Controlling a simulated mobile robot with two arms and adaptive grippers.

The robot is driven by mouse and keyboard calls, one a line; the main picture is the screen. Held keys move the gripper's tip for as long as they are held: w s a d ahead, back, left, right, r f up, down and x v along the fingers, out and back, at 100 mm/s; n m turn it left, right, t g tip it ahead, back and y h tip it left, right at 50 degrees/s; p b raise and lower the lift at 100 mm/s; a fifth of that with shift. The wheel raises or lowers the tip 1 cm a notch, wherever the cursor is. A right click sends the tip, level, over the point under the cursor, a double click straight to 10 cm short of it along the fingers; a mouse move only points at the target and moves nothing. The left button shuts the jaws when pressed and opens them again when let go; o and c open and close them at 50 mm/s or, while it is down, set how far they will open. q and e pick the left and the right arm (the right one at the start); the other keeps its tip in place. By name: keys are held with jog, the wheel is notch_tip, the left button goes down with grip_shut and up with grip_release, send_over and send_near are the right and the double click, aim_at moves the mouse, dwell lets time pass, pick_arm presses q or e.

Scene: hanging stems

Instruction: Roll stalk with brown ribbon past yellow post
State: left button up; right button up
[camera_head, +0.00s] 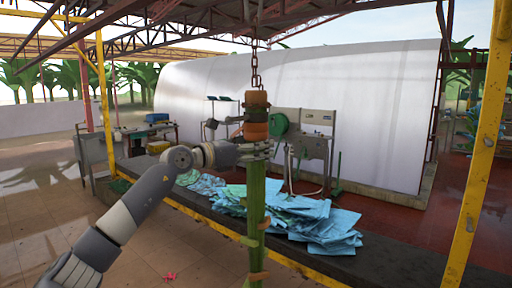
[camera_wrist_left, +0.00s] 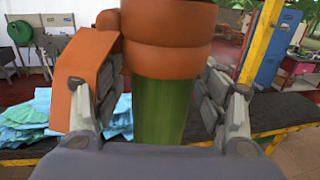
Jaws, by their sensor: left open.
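The green stalk (camera_head: 254,205) hangs upright from a chain (camera_head: 254,75). Orange-brown ribbon (camera_head: 256,115) wraps its top, and smaller bands circle it lower down. In the left wrist view, the ribbon (camera_wrist_left: 165,50) and green stalk (camera_wrist_left: 163,108) fill the middle, with a loose orange flap at the left finger. My left gripper (camera_wrist_left: 160,105) is open, with its fingers on either side of the stalk just below the ribbon. I cannot tell whether the fingers touch it. One yellow post (camera_head: 480,150) stands at the right and another (camera_head: 104,95) at the left. My right gripper is not in view.
A long dark bench (camera_head: 385,262) with a yellow edge runs behind the stalk, carrying blue-green sheets (camera_head: 325,228). A green-wheeled machine (camera_head: 310,140) stands beyond, before a white curved tunnel (camera_head: 370,100). Tiled floor at the left is mostly clear.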

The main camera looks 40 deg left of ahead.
pick_arm(q)
jog(key=v, duration=0.7)
jog(key=shift+s, duration=0.2)
jog(key=shift+s+a+r, duration=0.1)
dwell(0.3)
dwell(0.5)
